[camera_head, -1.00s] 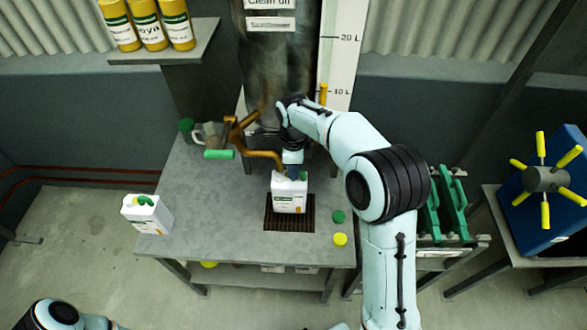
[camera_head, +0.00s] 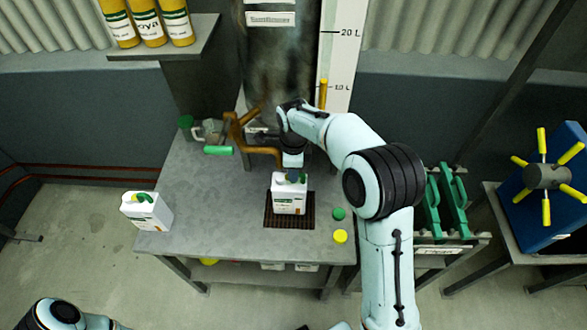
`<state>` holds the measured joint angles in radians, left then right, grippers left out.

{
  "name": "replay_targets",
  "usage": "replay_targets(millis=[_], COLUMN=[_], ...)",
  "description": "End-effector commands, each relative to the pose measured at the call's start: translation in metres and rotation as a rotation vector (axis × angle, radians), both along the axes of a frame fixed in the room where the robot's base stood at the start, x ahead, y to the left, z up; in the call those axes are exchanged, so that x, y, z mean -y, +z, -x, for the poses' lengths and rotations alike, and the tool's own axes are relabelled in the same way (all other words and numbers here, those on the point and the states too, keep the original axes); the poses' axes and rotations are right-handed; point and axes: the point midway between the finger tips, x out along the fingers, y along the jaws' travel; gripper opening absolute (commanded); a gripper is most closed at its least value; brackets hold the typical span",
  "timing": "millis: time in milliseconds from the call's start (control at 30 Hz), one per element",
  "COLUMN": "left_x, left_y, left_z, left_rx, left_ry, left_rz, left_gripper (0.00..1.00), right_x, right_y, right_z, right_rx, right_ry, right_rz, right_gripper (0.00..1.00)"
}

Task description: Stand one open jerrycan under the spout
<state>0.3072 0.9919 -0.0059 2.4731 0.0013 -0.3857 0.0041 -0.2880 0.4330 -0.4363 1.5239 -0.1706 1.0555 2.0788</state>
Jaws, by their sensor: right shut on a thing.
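A white jerrycan (camera_head: 289,198) with a green handle and a label stands upright on the dark drain grate (camera_head: 270,219). My right gripper (camera_head: 293,176) comes down from above and is shut on this jerrycan at its top; the fingers are partly hidden by the wrist. The brown spout (camera_head: 262,150) bends down from the tank and ends just behind the gripper and the jerrycan's top. I cannot tell whether its end lies right over the can's mouth. A second white jerrycan (camera_head: 146,212) stands at the bench's left edge. My left arm shows at the bottom left, its gripper out of frame.
A green cap (camera_head: 338,214) and a yellow cap (camera_head: 340,236) lie right of the grate on the grey bench (camera_head: 200,235). The bench is clear between the jerrycans.

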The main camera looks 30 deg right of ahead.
Motion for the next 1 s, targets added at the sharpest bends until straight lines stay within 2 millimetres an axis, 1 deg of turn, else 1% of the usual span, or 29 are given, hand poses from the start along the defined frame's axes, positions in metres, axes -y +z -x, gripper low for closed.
replay_targets(millis=[67,100,133,167,433,567,667,900,1000], left_x=[0.000,0.000,0.000,0.000,0.000,0.000,0.000,0.000,0.000], left_y=[0.000,0.000,0.000,0.000,0.000,0.004,0.008,0.018,0.022], left_z=[0.000,0.000,0.000,0.000,0.000,-0.003,-0.006,-0.014,-0.017], left_rx=[0.000,0.000,0.000,0.000,0.000,0.003,0.007,0.016,0.020], left_ry=[0.000,0.000,0.000,0.000,0.000,0.000,0.000,0.000,0.000], left_rz=[0.000,0.000,0.000,0.000,0.000,0.000,0.000,0.000,0.000], left_gripper=[1.00,1.00,1.00,1.00,1.00,1.00,1.00,1.00,1.00], right_x=[0.000,0.000,0.000,0.000,0.000,0.000,0.000,0.000,0.000], right_y=[0.000,-0.001,-0.001,-0.001,-0.001,0.008,0.024,0.079,0.100], right_z=[0.000,0.001,0.001,0.001,0.001,0.000,-0.001,-0.001,-0.001], right_rx=[-0.001,-0.004,-0.004,-0.004,-0.005,-0.003,0.002,0.004,0.003], right_ry=[0.001,0.001,0.001,0.001,0.002,0.002,0.003,0.002,0.002], right_rz=[0.000,0.001,0.001,0.001,0.001,0.001,0.001,0.001,0.001], right_gripper=[0.00,0.26,0.36,0.42,0.42,0.42,0.42,0.42,0.42])
